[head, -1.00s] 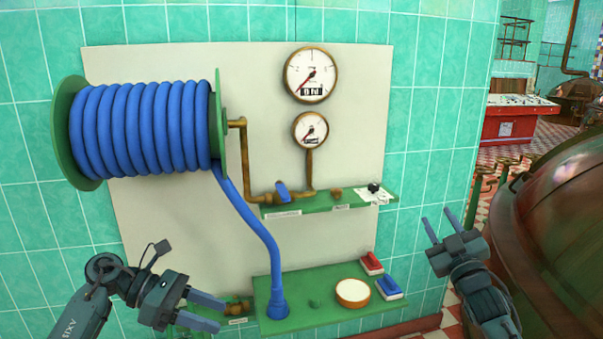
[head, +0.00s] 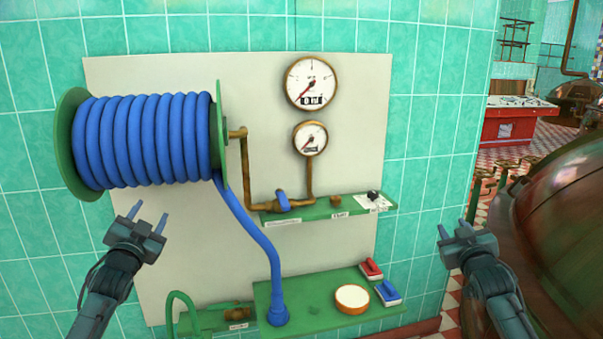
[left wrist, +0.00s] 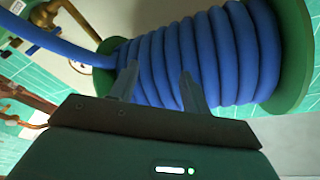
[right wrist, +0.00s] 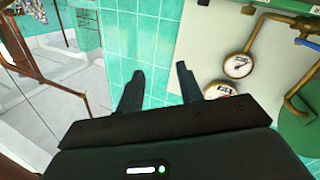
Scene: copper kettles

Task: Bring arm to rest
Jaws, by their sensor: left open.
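My left gripper (head: 148,219) is open and empty, its fingers pointing up in front of the board below the hose reel. In the left wrist view its two fingers (left wrist: 158,85) stand apart in front of the blue coils, with nothing between them. My right gripper (head: 455,230) is raised at the right, in front of the tiled wall beside the dark copper kettle (head: 550,215). In the right wrist view its fingers (right wrist: 160,85) are apart with nothing between them.
The blue hose (head: 140,140) is wound on a green reel, its end standing on the lower green shelf (head: 320,310). Two gauges (head: 312,83) and a brass pipe (head: 247,180) are on the board. A white round pad (head: 352,298) and two brushes (head: 387,292) lie on the shelf.

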